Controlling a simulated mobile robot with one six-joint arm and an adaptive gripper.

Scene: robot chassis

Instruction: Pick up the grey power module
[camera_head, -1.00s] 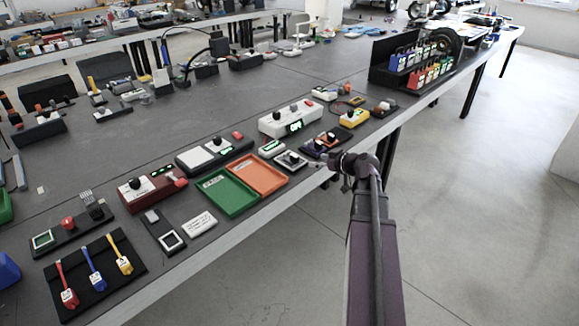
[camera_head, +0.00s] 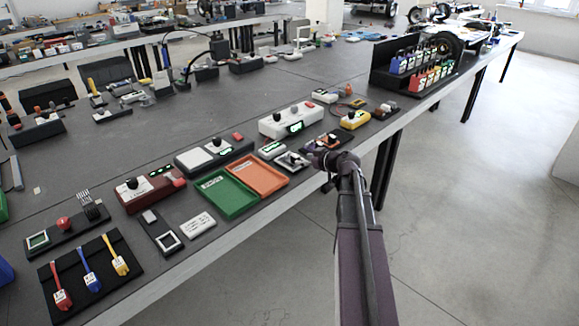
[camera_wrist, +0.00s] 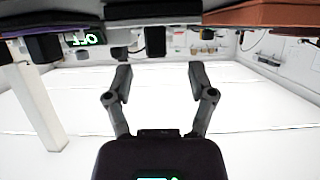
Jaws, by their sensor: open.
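I cannot tell for sure which item is the grey power module. A small grey piece (camera_head: 291,160) sits on a pale-framed dark pad near the table's front edge, just left of my wrist in the head view. My gripper (camera_wrist: 158,78) is open, with its two fingers apart and nothing held between them in the wrist view. In the head view my wrist hides most of the gripper at the table edge. The wrist view looks upside down, with the table edge and dark hanging shapes along its top.
Left of the grey piece lie an orange tray (camera_head: 256,175) and a green tray (camera_head: 224,194). A white device with a green display (camera_head: 290,120) stands behind. A dark rack of coloured items (camera_head: 415,70) stands at the right. Open floor (camera_head: 470,200) lies in front of the table.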

